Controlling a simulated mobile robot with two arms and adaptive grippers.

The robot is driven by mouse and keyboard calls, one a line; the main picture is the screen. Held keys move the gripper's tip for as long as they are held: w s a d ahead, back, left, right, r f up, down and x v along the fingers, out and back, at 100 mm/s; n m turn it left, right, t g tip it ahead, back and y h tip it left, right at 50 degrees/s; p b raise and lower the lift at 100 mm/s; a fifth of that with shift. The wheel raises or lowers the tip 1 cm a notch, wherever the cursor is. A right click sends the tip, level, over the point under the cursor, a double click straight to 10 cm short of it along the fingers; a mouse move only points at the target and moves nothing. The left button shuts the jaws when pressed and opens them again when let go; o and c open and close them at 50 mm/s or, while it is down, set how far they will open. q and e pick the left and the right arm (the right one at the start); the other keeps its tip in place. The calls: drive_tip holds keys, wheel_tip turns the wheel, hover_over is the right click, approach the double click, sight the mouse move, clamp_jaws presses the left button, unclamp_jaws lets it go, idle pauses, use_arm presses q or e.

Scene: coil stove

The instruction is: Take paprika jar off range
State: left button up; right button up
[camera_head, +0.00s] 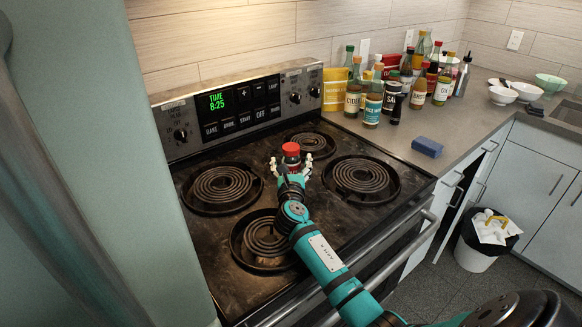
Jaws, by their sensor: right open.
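The paprika jar, a small jar with a red lid (291,150), stands on the coil stove top (237,217) among the burners. My right gripper (291,163) reaches over the stove from the lower right. Its fingers are open, one on each side of the jar. I cannot tell whether they touch it. The gripper and wrist hide the jar's lower part. My left gripper is not in view.
Bottles and jars (371,110) crowd the counter (428,129) right of the stove. A blue sponge (427,147) lies near the counter's front edge. Bowls (502,95) stand farther right. A filled trash bin (481,243) is on the floor. A tall pale green surface (110,150) borders the stove's left.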

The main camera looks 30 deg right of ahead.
drive_tip(key=shift+x, duration=1)
drive_tip(key=shift+s, duration=0.1)
drive_tip(key=shift+c, duration=1.3)
drive_tip(key=c, duration=1.1)
drive_tip(key=shift+c, duration=0.7)
drive_tip(key=shift+r, duration=0.15)
